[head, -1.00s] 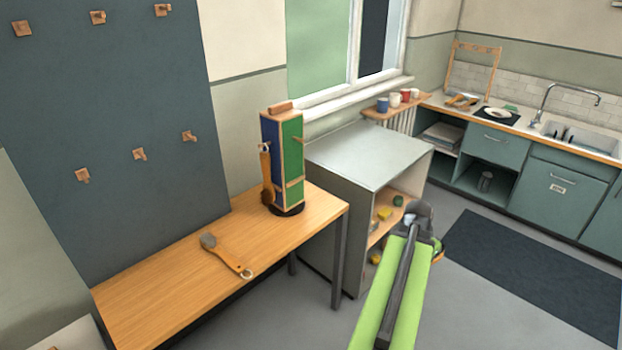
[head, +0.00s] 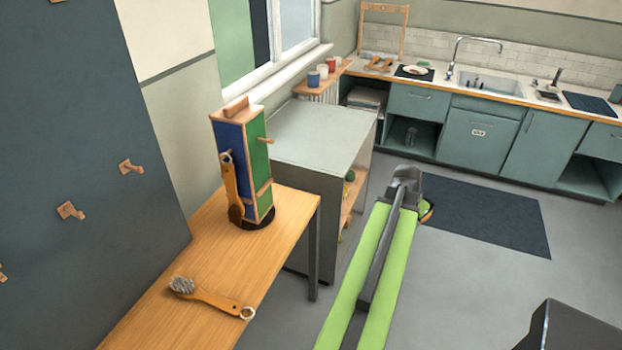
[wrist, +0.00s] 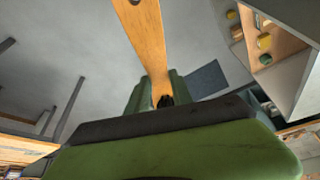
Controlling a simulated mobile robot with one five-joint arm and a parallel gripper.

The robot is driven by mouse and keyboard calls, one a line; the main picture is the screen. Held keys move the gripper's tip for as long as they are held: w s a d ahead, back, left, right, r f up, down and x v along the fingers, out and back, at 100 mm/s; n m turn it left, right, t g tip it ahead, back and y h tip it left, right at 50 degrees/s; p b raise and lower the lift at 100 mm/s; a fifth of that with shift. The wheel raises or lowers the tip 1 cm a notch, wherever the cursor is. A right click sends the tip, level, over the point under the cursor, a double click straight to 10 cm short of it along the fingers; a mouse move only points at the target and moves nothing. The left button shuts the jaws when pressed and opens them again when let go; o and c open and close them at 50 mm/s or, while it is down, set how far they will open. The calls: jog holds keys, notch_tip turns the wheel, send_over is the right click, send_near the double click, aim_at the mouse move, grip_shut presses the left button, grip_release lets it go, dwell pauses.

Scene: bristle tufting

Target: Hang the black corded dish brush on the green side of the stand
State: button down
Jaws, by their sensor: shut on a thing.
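The stand (head: 233,112) is upright near the far end of the wooden table, with a blue side and a green side (head: 258,155). A peg (head: 265,140) sticks out of the green side and holds nothing. A wooden-handled brush (head: 229,185) hangs on the blue side. My gripper (head: 425,205) is right of the table, over the floor, mostly hidden by my arm. In the wrist view it is shut on a wooden handle (wrist: 145,40) with a hole near its end. The held thing's cord and head cannot be made out clearly.
A brush with grey bristles and a pale ring (head: 210,298) lies on the wooden table (head: 215,262). A grey cabinet (head: 322,130) with open shelves stands behind the stand's right. Wall hooks (head: 70,210) are at left. Grey floor and a dark mat (head: 480,215) are clear at right.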

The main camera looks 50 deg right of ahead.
jog(key=shift+w+d+f, duration=0.1)
jog(key=shift+w+d, duration=0.05)
jog(key=shift+w, duration=0.05)
jog(key=shift+s, duration=0.2)
jog(key=shift+w, duration=0.25)
jog(key=w+a+f+m+t+y+b, duration=0.1)
jog(key=w+a+f+m+t+y, duration=0.15)
jog(key=w, duration=0.55)
jog(key=w+a+f+m+t+y+b, duration=0.1)
jog(key=w+a+m+y, duration=0.25)
jog(key=w, duration=0.35)
jog(key=w+a+r+m+t+y+b, duration=0.1)
jog(key=w+a+r+m+t, duration=0.35)
jog(key=w+r, duration=0.2)
jog(key=w+a+r+m+t+b, duration=0.2)
jog(key=w+a+r+m+t, duration=0.1)
jog(key=w+r+t, duration=0.4)
jog(key=r+b+x, duration=0.1)
jog(key=x, duration=1.2)
jog(key=shift+g, duration=0.4)
